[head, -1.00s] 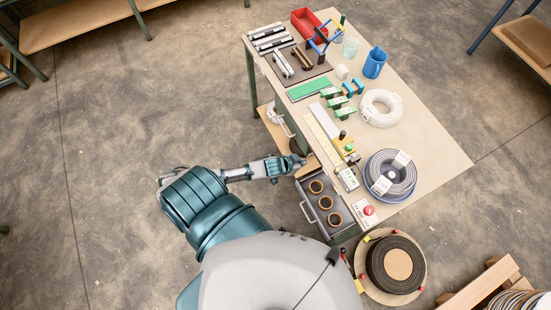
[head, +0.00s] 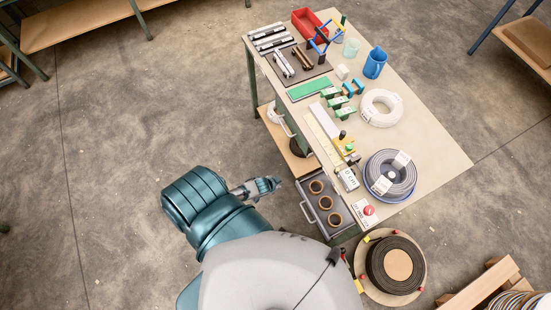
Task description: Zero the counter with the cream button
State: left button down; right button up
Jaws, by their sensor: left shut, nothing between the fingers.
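The counter (head: 349,179) is a small pale box with a display, at the bench's near left edge. Its digits are too small to read surely, and I cannot make out the cream button on it. My left gripper (head: 277,184) is shut and empty. It hangs over the floor, left of the bench and of the open drawer, clear of the counter and touching nothing. My right gripper is not in view.
The bench (head: 435,165) carries a grey cable coil (head: 388,174), a white coil (head: 381,107) and a red button (head: 368,210). An open drawer (head: 324,207) with several brown rings juts from its left side. A cable reel (head: 394,264) stands below. Floor at left is clear.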

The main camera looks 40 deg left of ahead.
pick_arm(q)
jog(key=shift+s+f, duration=1.1)
jog(key=shift+f, duration=0.05)
jog(key=s+d+f+g, duration=0.1)
jog(key=s+f, duration=0.3)
jog(key=s, duration=0.5)
jog(key=s+d+f+g, duration=0.2)
jog(key=s+f, duration=0.3)
jog(key=s, duration=0.4)
jog(key=s+d+f+g, duration=0.2)
jog(key=s+d+f, duration=0.1)
jog(key=s, duration=0.6)
jog(key=shift+s+d+f+m, duration=0.3)
jog(key=shift+s+d+f, duration=0.1)
jog(key=shift+f, duration=0.45)
